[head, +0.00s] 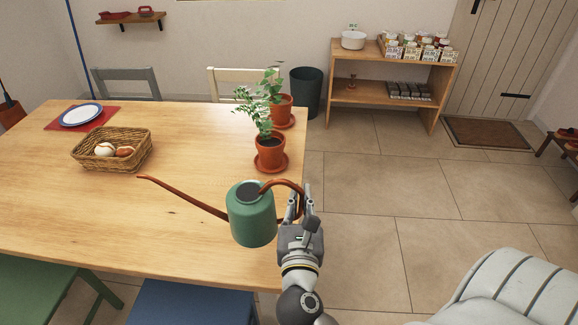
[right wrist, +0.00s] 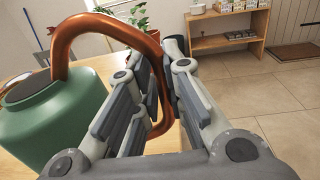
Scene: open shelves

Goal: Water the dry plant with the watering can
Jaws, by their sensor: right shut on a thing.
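The watering can has a green body (head: 252,218), a long copper spout pointing left and a copper handle. My right gripper (head: 300,200) is shut on its handle, at the table's right front edge. In the right wrist view the copper handle (right wrist: 107,27) passes between the fingers, with the green body (right wrist: 52,118) at left. Two potted plants stand on the table's right side: a nearer pale-leaved one (head: 270,152) and a farther greener one (head: 281,108), both in terracotta pots on saucers. I cannot tell for sure which is dry. My left gripper is not in view.
On the wooden table (head: 180,240) are a wicker basket (head: 84,152) with round items and a plate (head: 81,115) on a red mat. Chairs surround the table. Behind stand a dark bin (head: 306,92) and an open shelf (head: 385,105).

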